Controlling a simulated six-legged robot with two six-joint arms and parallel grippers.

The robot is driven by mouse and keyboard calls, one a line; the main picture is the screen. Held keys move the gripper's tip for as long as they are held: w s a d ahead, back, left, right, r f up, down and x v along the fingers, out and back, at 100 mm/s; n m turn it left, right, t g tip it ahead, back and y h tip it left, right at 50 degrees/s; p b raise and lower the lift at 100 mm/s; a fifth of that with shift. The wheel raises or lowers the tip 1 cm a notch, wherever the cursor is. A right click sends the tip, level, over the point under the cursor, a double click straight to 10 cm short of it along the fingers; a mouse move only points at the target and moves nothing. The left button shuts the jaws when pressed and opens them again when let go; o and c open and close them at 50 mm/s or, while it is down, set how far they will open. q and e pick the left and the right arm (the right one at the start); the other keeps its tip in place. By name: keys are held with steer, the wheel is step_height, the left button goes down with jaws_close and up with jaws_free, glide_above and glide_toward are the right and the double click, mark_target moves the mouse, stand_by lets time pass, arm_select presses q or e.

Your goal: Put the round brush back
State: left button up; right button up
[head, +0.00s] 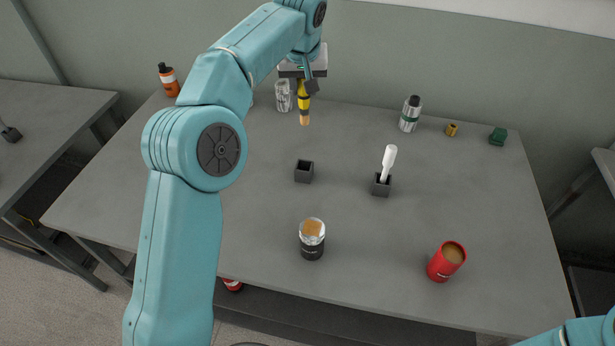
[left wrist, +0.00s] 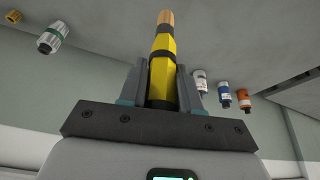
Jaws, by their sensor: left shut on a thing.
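The round brush (head: 304,103) has a yellow and black handle and a tan tip. My left gripper (head: 307,84) is shut on it and holds it tip down above the back of the table. In the left wrist view the brush (left wrist: 162,68) stands between the two fingers of the left gripper (left wrist: 162,84), tan end away from the palm. A small dark square holder (head: 304,172) on the table looks empty. A second dark holder (head: 381,188) has a white-handled tool (head: 388,161) upright in it. My right gripper is not in view.
A glass jar (head: 312,238) and a red can (head: 446,261) stand near the front. A clear glass (head: 283,96), an orange bottle (head: 169,80), a silver bottle (head: 410,114), a brass piece (head: 452,130) and a green item (head: 498,137) stand at the back.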

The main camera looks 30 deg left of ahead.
mark_target(302, 99)
arm_select(q)
steer(key=shift+w+f, duration=0.1)
steer(key=shift+f, duration=0.1)
steer(key=f, duration=0.2)
steer(key=f+b, duration=0.1)
steer(key=f, duration=0.1)
steer(key=shift+w+a, duration=0.15)
steer(key=shift+a, duration=0.2)
step_height(302, 99, down, 16)
steer(key=shift+d+f, duration=0.15)
steer(key=shift+d, duration=0.05)
steer(key=o, duration=1.1)
steer(key=shift+a, duration=0.1)
steer(key=shift+c, duration=0.2)
